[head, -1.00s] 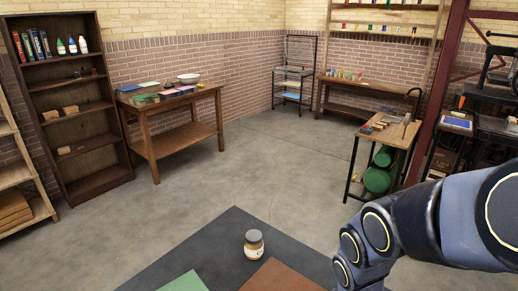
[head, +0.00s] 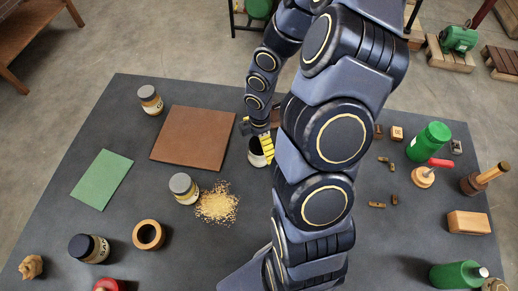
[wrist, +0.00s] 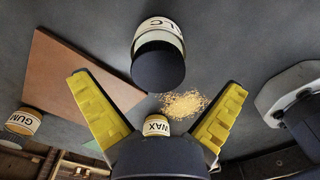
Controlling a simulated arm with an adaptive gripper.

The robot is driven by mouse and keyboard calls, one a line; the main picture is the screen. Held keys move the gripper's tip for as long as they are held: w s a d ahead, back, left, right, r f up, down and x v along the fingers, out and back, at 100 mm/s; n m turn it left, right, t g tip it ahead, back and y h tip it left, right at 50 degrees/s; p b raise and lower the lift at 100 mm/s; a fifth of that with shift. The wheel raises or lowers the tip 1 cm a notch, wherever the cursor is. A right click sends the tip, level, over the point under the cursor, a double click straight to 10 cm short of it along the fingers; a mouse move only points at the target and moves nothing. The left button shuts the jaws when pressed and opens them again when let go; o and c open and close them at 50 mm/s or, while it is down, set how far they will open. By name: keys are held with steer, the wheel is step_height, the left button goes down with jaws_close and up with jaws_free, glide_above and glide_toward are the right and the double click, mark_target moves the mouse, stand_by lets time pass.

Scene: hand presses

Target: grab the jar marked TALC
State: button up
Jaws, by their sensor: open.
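The jar marked TALC (wrist: 158,27) shows in the wrist view with a dark lid and a pale label on which "LC" reads. It lies just ahead of the yellow fingertips of my gripper (wrist: 156,86), in line with the gap between them. The fingers are spread wide and hold nothing. In the head view my gripper (head: 256,136) is right at a dark-and-white jar (head: 257,157), apparently the same one. My arm hides part of it, and I cannot tell whether a finger touches it.
Jars marked GUM (wrist: 22,121) and WAX (wrist: 156,127) stand nearby. A brown board (head: 193,137) lies left of my gripper, a crumb pile (head: 217,204) below it. Green bottles and tools stand right.

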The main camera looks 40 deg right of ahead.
steer(key=shift+d+f, duration=0.1)
steer(key=shift+f, duration=2.15)
steer(key=shift+w, duration=0.1)
steer(key=c, duration=1.2)
